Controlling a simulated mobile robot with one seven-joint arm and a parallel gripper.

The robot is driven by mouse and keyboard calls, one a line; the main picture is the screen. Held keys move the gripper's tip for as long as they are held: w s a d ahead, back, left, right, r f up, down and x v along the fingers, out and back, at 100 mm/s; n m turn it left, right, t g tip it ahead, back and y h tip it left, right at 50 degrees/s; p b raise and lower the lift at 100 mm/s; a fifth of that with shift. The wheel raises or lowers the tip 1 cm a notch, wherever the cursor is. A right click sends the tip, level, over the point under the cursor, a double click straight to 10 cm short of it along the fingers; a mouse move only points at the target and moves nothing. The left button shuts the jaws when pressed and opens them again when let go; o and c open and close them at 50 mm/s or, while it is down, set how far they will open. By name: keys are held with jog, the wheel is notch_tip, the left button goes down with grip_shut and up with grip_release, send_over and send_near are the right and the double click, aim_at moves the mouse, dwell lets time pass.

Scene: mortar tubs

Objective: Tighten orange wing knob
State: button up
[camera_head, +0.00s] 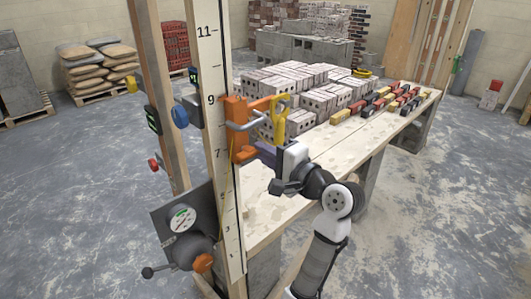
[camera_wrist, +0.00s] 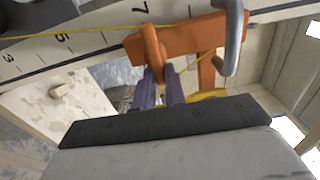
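An orange clamp bracket (camera_head: 236,118) sits on the upright numbered board, between the 7 and 9 marks. In the wrist view the bracket (camera_wrist: 185,38) lies across the board, and an orange wing knob (camera_wrist: 151,42) stands out from its left end towards me. My gripper (camera_wrist: 160,74) has purple fingers, close together, with the knob's lower end in the narrow gap between them; it looks shut on it.
A grey hook (camera_wrist: 234,38) and a yellow piece (camera_head: 278,118) stick out by the bracket. A yellow string (camera_wrist: 80,32) runs along the board. A bench (camera_head: 310,165) with bricks stands behind.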

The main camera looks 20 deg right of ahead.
jog(key=o, duration=0.5)
jog(key=shift+a+r, duration=0.3)
jog(key=shift+a, duration=0.1)
jog(key=shift+o, duration=0.2)
jog(key=b+v, duration=0.3)
jog(key=v, duration=1.1)
jog(key=shift+b, duration=0.3)
jog(key=shift+w, duration=0.1)
